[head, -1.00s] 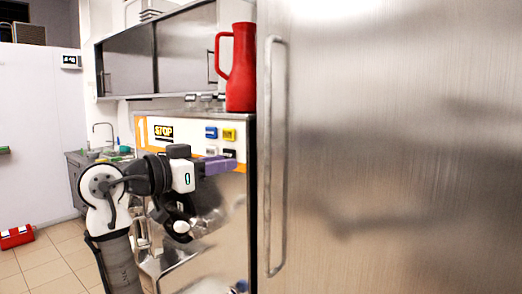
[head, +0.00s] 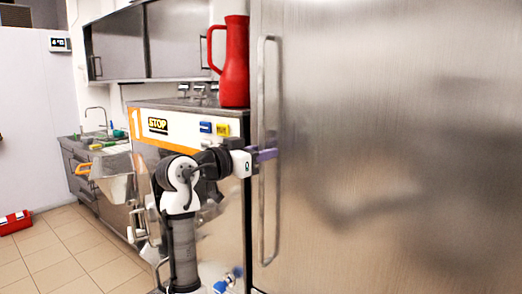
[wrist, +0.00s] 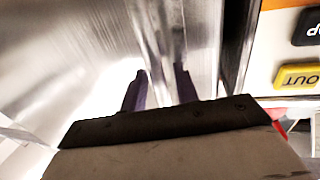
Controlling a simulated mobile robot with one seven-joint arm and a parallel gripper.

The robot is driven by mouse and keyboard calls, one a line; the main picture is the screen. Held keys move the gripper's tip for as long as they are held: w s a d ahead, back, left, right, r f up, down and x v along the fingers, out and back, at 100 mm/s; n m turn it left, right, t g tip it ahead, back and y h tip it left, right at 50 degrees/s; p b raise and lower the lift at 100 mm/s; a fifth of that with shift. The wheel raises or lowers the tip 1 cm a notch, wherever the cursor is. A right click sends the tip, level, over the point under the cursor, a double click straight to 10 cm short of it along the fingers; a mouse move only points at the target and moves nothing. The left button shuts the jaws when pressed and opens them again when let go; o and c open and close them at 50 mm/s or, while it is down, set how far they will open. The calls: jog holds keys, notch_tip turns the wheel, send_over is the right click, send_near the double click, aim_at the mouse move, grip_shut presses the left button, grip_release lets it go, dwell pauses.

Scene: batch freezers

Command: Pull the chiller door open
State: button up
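The chiller door (head: 400,150) is a large brushed-steel panel filling the right of the head view, and it looks shut. Its long vertical handle (head: 262,90) runs down its left edge. My gripper (head: 265,155), with purple fingers, is at about mid-height of the handle, and its fingertips overlap the bar in the head view. In the wrist view my fingers (wrist: 160,85) stand apart, with the handle bar (wrist: 165,30) at or just ahead of their tips. I cannot tell whether the bar lies between them or whether they touch it.
A batch freezer (head: 210,115) with a STOP label stands just left of the door, close to my arm. A red jug (head: 235,65) stands on top of it. A sink counter (head: 85,155) and wall cabinets (head: 150,42) are farther left.

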grip_shut()
jog(key=shift+s+a, duration=0.1)
